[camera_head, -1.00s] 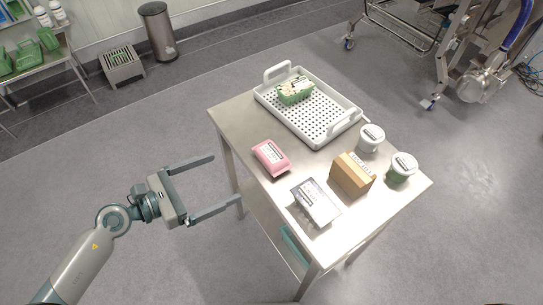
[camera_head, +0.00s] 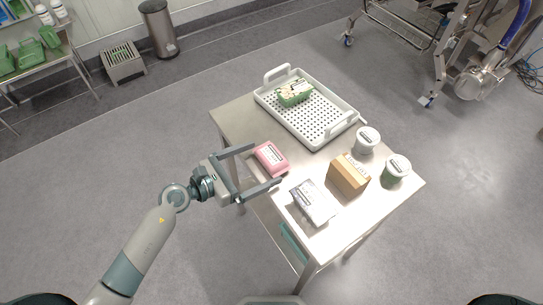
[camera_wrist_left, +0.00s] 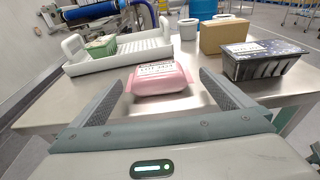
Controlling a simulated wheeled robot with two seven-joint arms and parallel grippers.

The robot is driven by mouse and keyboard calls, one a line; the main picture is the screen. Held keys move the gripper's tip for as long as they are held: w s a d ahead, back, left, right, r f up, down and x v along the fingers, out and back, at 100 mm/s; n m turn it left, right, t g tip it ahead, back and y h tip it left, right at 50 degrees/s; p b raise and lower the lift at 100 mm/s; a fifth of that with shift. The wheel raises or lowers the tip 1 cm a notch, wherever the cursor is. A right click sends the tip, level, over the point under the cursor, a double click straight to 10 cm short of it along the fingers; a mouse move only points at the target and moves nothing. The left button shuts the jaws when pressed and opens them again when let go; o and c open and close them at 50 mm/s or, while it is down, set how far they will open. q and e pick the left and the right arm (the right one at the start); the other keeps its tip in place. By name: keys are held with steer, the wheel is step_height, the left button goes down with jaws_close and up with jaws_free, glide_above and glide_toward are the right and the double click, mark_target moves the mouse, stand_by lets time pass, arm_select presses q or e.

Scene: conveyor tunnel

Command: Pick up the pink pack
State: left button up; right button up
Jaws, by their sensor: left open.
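The pink pack (camera_head: 270,158) lies on the metal table near its left edge, with a white label on top. It also shows in the left wrist view (camera_wrist_left: 160,82), straight ahead between the fingers. My left gripper (camera_head: 266,165) is open, its two fingers reaching over the table edge on either side of the pack's near part. In the left wrist view the fingers (camera_wrist_left: 165,92) are spread wider than the pack, and I see no contact. My right gripper is not in view.
A white perforated tray (camera_head: 337,137) holding a green carton (camera_head: 294,92) stands at the back. A dark-lidded pack (camera_head: 312,203) lies close to the near finger. A cardboard box (camera_head: 348,175) and two tubs (camera_head: 367,140) (camera_head: 395,172) stand at the right.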

mark_target(263, 162)
arm_select(q)
steer(key=shift+w+d+p, duration=0.3)
steer(key=p+x, duration=0.1)
steer(key=x, duration=0.2)
steer(key=shift+w+d+f, duration=0.2)
steer(key=shift+w+d, duration=0.05)
steer(key=shift+w, duration=0.1)
steer(key=shift+w+d+f, duration=0.15)
steer(key=shift+d+f, duration=0.05)
steer(key=shift+c, duration=0.3)
steer(key=c, duration=1)
